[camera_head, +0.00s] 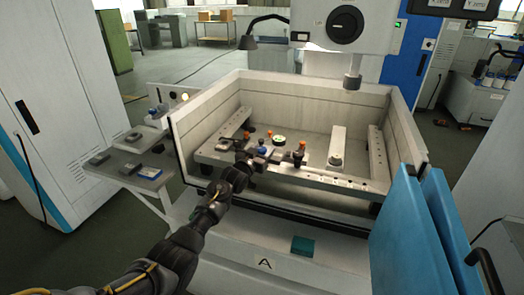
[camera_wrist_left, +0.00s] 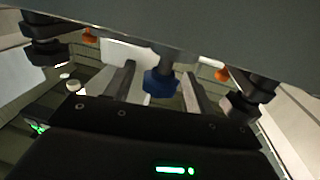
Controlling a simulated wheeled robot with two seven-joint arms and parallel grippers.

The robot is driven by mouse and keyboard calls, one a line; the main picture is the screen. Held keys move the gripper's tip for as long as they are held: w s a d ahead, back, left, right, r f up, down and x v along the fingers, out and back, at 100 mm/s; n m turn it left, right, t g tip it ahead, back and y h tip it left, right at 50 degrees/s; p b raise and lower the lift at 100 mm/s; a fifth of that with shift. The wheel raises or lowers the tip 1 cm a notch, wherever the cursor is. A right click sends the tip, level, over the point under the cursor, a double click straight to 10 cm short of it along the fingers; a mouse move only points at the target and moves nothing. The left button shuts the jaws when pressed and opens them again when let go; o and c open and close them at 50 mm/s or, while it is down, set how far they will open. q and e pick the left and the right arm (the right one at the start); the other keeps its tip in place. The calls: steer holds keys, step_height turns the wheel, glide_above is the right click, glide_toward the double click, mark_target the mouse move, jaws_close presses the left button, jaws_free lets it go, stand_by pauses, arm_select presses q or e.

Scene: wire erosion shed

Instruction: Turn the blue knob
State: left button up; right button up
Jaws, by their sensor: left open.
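The blue knob (camera_head: 263,151) is a small lobed knob on the fixture inside the machine's open tank. In the left wrist view the blue knob (camera_wrist_left: 160,84) shows between my two gripper fingers, with a gap on each side. A grey stem rises above it in that view. My left gripper (camera_head: 251,158) reaches into the tank from the front left, close by the knob. Its fingers (camera_wrist_left: 158,90) are open, and I see no contact with the knob. My right gripper is not in view.
The tank's wall (camera_head: 414,125) surrounds the work area. Grey side trays (camera_head: 118,164) stand left.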

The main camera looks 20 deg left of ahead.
arm_select(q)
steer(key=shift+c, duration=0.2)
steer(key=c, duration=0.9)
steer(key=shift+y, duration=0.3)
